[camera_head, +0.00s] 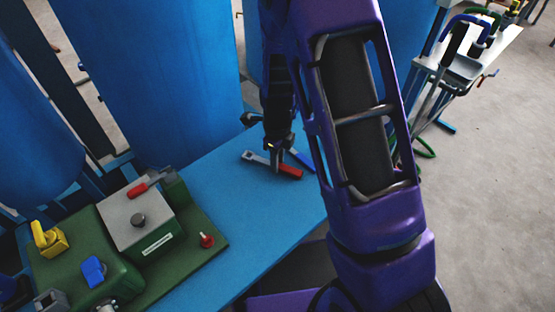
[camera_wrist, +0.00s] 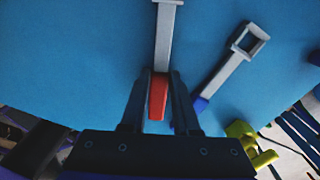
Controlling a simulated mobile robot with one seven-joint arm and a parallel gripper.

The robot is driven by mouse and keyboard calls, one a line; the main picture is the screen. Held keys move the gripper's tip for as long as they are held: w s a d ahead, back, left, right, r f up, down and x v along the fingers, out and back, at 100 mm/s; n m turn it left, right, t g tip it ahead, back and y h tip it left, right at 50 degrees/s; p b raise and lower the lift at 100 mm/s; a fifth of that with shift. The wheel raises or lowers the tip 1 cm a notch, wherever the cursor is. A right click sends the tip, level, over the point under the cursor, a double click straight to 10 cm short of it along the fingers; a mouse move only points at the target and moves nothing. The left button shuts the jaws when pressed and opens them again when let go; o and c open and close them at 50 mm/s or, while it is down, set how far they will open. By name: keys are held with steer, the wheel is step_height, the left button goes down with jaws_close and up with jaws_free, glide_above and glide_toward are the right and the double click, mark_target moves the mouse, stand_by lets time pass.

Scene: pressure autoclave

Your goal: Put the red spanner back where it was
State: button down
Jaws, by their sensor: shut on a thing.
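The red spanner (camera_head: 287,171) has a grey metal shaft and a red handle. It is at the blue table top, its metal end pointing left in the head view. In the wrist view its red handle (camera_wrist: 157,97) lies between the fingers of my gripper (camera_wrist: 158,118), with the shaft pointing away. My gripper (camera_head: 276,171) is shut on the handle. I cannot tell whether the spanner touches the table or is just above it. A second spanner with a blue handle (camera_head: 301,159) lies close beside it; its grey open-square head (camera_wrist: 246,42) shows in the wrist view.
A green and grey machine (camera_head: 140,222) with a red lever, yellow valve and blue knob stands at the table's left. Large blue tanks (camera_head: 150,70) rise behind. The blue table (camera_head: 250,225) is bare in front of the spanners. A yellow-green part (camera_wrist: 250,145) shows near the blue-handled spanner.

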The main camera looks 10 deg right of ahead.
steer(key=shift+f, duration=0.3)
steer(key=c, duration=0.6)
jaws_free()
steer(key=shift+r, duration=0.1)
step_height(320, 180, up, 17)
steer(key=p, duration=0.3)
steer(key=shift+r+p, duration=0.15)
steer(key=shift+p, duration=0.2)
